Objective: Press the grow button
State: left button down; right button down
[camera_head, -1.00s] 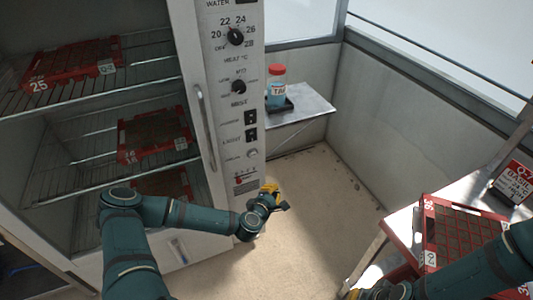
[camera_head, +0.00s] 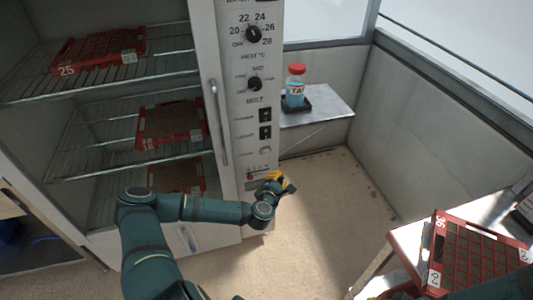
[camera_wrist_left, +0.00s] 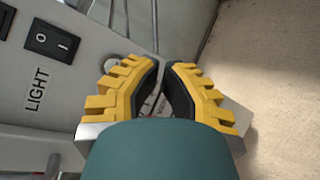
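The tall white cabinet's control panel (camera_head: 256,95) shows a pale round button (camera_head: 265,151) below two black rocker switches. Its label is too small to read, so I cannot tell whether it is the grow button. My left gripper (camera_head: 280,182) is in front of the panel's lower right edge, lower than this button. In the left wrist view its yellow fingers (camera_wrist_left: 162,68) have their tips together and hold nothing. A pale round part (camera_wrist_left: 114,63) of the panel shows partly behind the left finger.
A black light switch (camera_wrist_left: 53,41) is at the upper left of the wrist view. Open shelves with red trays (camera_head: 171,124) stand left of the panel. A red-capped bottle (camera_head: 295,90) is on a small shelf. A red tray (camera_head: 437,225) lies on the right table. Floor is clear between.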

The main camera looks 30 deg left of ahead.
aim_at(266, 152)
pick_arm(q)
jog(key=w+a+b, duration=0.2)
jog(key=w+a, duration=0.3)
jog(key=a, duration=0.1)
jog(key=shift+w+a, duration=0.15)
jog(key=shift+w, duration=0.1)
jog(key=c, duration=1.7)
grip_release()
grip_shut()
jog(key=shift+w+a+b, duration=0.1)
jog(key=shift+a+b, duration=0.1)
jog(key=shift+b, duration=0.15)
jog(key=shift+w+a, duration=0.15)
jog(key=shift+a, duration=0.05)
